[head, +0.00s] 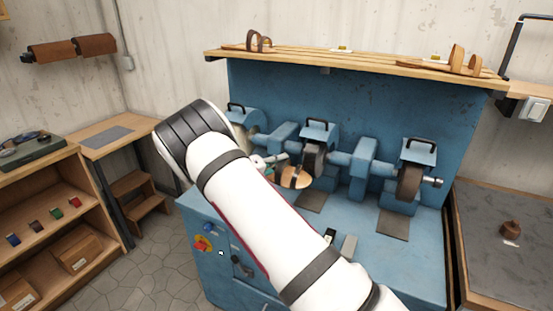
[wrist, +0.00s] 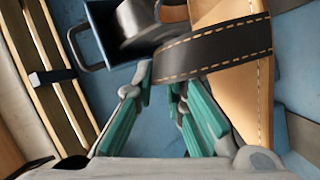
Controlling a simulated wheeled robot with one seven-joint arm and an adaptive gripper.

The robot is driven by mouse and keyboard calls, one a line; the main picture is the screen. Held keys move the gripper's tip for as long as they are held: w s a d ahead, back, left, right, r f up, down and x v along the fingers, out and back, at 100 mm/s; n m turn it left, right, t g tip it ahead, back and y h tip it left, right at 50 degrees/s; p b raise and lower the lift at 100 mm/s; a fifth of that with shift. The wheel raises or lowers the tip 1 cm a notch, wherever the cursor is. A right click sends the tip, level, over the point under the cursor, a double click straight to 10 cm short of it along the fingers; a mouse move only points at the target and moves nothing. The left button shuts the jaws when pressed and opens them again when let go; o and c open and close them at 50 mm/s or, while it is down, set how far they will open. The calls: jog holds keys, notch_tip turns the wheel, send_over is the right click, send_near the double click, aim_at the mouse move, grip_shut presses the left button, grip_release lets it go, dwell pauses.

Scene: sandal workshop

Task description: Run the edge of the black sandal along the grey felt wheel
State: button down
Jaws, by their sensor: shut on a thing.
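The sandal (head: 294,179) has a tan sole and a black strap. In the wrist view the strap (wrist: 215,50) shows tan stitching and crosses the sole (wrist: 253,100). My gripper (head: 268,161) is shut on the sandal; its teal-padded fingers (wrist: 163,85) meet at the strap's end. The blue machine carries a dark middle wheel (head: 313,160), close behind the sandal in the head view. A dark wheel also shows in the wrist view (wrist: 145,30), beside the strap; contact cannot be told. A paler left wheel (head: 241,138) is partly behind my arm. Which wheel is grey felt is unclear.
A brown wheel (head: 409,181) sits at the machine's right. A wooden slatted shelf (head: 380,62) with sandals runs above the wheels. A blue hood with a handle (wrist: 88,48) is near my gripper. Small blocks (head: 349,246) lie on the machine's front top.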

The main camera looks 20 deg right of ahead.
jog(key=shift+w+r, duration=0.1)
jog(key=shift+r, duration=0.15)
jog(key=shift+w+a+g+h+b, duration=0.15)
jog(key=shift+a+g+h+b, duration=0.2)
jog(key=shift+b, duration=0.35)
jog(key=shift+w+d+r, duration=0.1)
jog(key=shift+w, duration=0.05)
dwell(1.8)
jog(key=shift+s+d, duration=0.15)
jog(key=shift+s, duration=0.05)
jog(key=shift+s+d+p, duration=0.65)
jog(key=shift+s, duration=0.05)
dwell(0.4)
jog(key=shift+s+a+f, duration=0.15)
jog(key=shift+a+f, duration=0.1)
jog(key=shift+a, duration=0.05)
dwell(0.7)
jog(key=shift+w+d, duration=0.2)
dwell(1.3)
jog(key=shift+s+d+p, duration=0.65)
jog(key=shift+s+p, duration=0.1)
jog(key=shift+s, duration=0.05)
dwell(0.5)
